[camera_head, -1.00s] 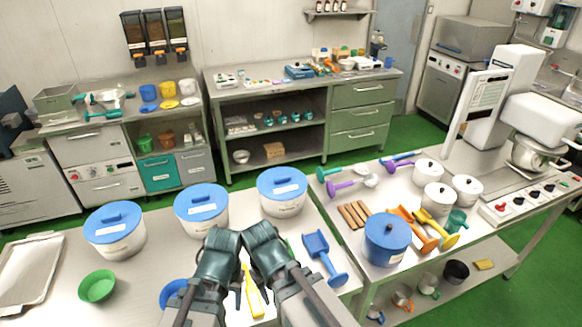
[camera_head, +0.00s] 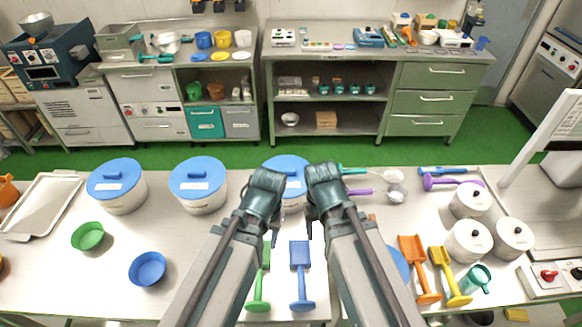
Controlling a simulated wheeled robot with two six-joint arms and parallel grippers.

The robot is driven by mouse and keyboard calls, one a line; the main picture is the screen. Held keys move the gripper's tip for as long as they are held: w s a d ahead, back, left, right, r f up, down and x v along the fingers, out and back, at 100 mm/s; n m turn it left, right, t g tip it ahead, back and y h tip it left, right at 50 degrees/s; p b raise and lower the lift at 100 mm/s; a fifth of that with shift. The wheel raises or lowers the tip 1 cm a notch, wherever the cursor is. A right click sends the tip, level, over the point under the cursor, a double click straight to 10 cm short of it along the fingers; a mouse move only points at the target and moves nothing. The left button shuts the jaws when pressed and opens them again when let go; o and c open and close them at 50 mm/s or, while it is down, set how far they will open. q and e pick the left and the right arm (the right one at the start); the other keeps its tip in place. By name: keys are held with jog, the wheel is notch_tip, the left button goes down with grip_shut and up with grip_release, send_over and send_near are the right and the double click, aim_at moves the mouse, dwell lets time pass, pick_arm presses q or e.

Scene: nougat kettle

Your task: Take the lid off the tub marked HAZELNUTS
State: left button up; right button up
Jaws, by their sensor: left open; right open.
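Three white tubs with blue lids stand in a row along the back of the near table: a left tub (camera_head: 121,200), a middle tub (camera_head: 200,200) and a right tub (camera_head: 284,162). All lids are on. The tubs bear labels too small to read, so I cannot tell which one is marked HAZELNUTS. My arms partly hide the right tub. My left gripper (camera_head: 272,239) and my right gripper (camera_head: 309,232) are open and empty, seen in front of the right tub. Both look apart from it.
A green scoop (camera_head: 259,290) and a blue scoop (camera_head: 300,280) lie near my grippers. A green bowl (camera_head: 88,236), a blue bowl (camera_head: 147,269) and a metal tray (camera_head: 42,205) are on the left. White lidded pots (camera_head: 468,240) and orange and yellow scoops are on the right.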

jog(key=w+d+r+m+p, duration=0.2)
jog(key=w+d+r+p, duration=0.15)
jog(key=r, duration=0.25)
pick_arm(q)
notch_tip(320, 180, up, 8)
jog(key=p, duration=0.2)
pick_arm(e)
jog(key=m+b, duration=0.8)
jog(key=m, duration=1.1)
send_over(291, 170)
jog(key=shift+y, duration=0.4)
jog(key=f, duration=0.7)
jog(key=shift+s+a, duration=0.2)
jog(key=shift+a, duration=0.1)
pick_arm(q)
notch_tip(291, 170, down, 9)
jog(key=shift+f, duration=0.1)
pick_arm(e)
jog(key=f+b, duration=0.1)
jog(key=b, duration=0.1)
jog(key=f+b, duration=0.1)
jog(key=f, duration=0.1)
jog(key=f+b, duration=0.2)
jog(key=shift+w+d+f+b, duration=0.2)
jog(key=shift+d+b, duration=0.05)
jog(key=shift+b, duration=0.1)
pick_arm(q)
notch_tip(291, 170, down, 5)
jog(key=shift+a+f, duration=0.1)
